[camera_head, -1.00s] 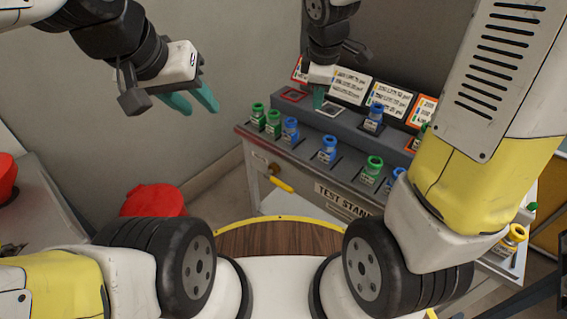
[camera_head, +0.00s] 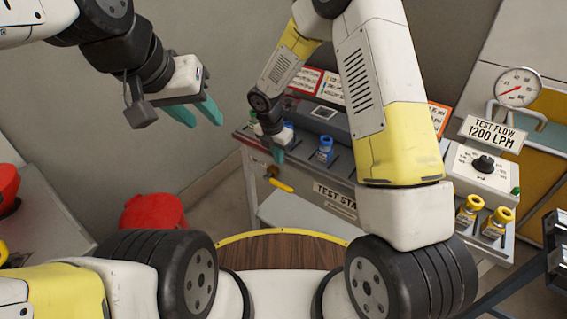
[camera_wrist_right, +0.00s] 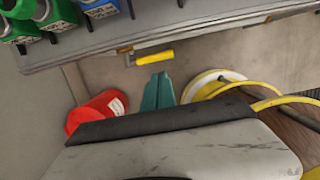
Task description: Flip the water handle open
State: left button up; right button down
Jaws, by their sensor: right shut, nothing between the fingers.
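The water handle, a yellow lever (camera_head: 281,185), sticks out from a brass fitting on the front of the grey test stand, below its top edge. It also shows in the right wrist view (camera_wrist_right: 155,59), lying nearly level. My right gripper (camera_head: 276,156) is above the lever near the stand's front edge, its teal fingers shut and empty. In the right wrist view the fingertips (camera_wrist_right: 158,78) point toward the lever, with a visible gap in the picture; depth is hard to tell. My left gripper (camera_head: 197,112) hangs in the air at upper left, fingers apart and empty.
The test stand's top (camera_head: 345,160) carries blue bottle-like fittings (camera_head: 326,146), partly hidden by my right arm. A red bucket (camera_head: 153,210) stands on the floor at left. A control box with dial (camera_head: 484,165) and yellow fittings (camera_head: 496,222) are at right.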

aim_at(286, 188)
jog(key=f, duration=0.4)
jog(key=w+d+f, duration=0.1)
jog(key=f, duration=0.4)
jog(key=w+f, duration=0.1)
jog(key=f, duration=0.3)
jog(key=shift+w+d+f, duration=0.15)
jog(key=shift+d+f, duration=0.15)
jog(key=shift+d, duration=0.05)
jog(key=shift+f, duration=0.1)
jog(key=shift+s+d+f, duration=0.15)
jog(key=shift+d+f, duration=0.05)
jog(key=shift+f, duration=0.4)
jog(key=shift+s+d+f, duration=0.15)
jog(key=shift+f, duration=1.7)
